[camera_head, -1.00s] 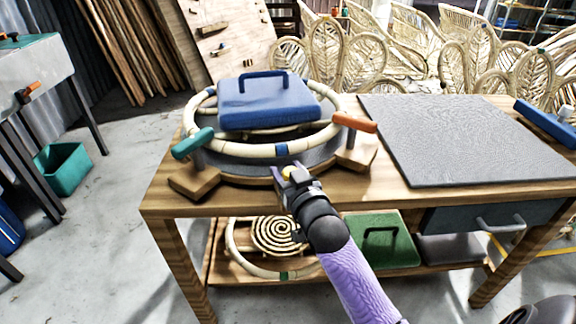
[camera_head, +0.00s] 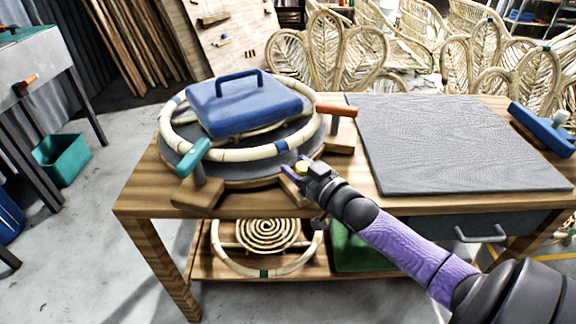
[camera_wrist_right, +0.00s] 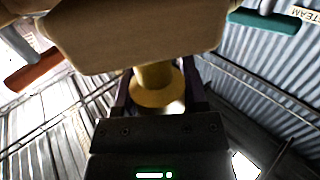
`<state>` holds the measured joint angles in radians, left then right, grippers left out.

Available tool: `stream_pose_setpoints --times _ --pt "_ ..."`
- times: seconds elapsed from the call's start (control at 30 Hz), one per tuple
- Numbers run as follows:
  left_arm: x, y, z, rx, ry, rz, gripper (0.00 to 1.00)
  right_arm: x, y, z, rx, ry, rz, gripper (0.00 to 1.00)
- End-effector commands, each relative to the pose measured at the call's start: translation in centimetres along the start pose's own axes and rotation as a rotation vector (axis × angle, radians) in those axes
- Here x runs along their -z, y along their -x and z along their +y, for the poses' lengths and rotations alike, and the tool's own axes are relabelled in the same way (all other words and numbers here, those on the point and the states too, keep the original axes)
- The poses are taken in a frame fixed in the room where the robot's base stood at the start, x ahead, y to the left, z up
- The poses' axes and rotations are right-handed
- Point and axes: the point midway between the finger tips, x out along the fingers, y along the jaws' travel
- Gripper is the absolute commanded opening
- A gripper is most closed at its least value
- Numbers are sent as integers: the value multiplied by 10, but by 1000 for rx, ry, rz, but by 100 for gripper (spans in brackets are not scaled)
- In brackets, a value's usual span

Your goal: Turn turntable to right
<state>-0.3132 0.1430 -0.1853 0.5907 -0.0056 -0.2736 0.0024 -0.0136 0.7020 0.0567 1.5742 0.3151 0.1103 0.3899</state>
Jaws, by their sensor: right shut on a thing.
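The turntable (camera_head: 240,176) is a round grey disc on the wooden table. It carries a cream rattan ring (camera_head: 240,152) with blue bands and a blue slab (camera_head: 240,108) with a handle. A teal-handled clamp (camera_head: 193,157) stands at its front left and an orange-handled clamp (camera_head: 336,109) at its right. My right gripper (camera_head: 299,169) is at the turntable's front right edge, shut on a yellow knob (camera_head: 302,166). In the right wrist view the knob (camera_wrist_right: 155,85) sits between the fingers, below a wooden block (camera_wrist_right: 135,30). My left gripper is not in view.
A grey mat (camera_head: 455,140) covers the table's right side, with a blue-handled tool (camera_head: 543,125) at its far end. The lower shelf holds a rattan spiral (camera_head: 268,234) and a green slab (camera_head: 355,247). Wicker chairs (camera_head: 330,50) stand behind.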

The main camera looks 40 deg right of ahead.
Motion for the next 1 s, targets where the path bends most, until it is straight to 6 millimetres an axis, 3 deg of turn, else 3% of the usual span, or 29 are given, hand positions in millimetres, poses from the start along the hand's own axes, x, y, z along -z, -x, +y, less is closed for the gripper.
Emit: stream_pose_setpoints --times 0.5,0.53,0.67,0.7,1.0 --pt "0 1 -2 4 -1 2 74 0 2 3 2 1 2 0" --pt "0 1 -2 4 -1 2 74 0 2 3 2 1 1 59" --pt "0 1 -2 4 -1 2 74 0 2 3 2 1 1 87" --pt "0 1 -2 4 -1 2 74 0 2 3 2 1 1 91" --pt "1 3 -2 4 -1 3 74 1 6 3 2 0 0 91"
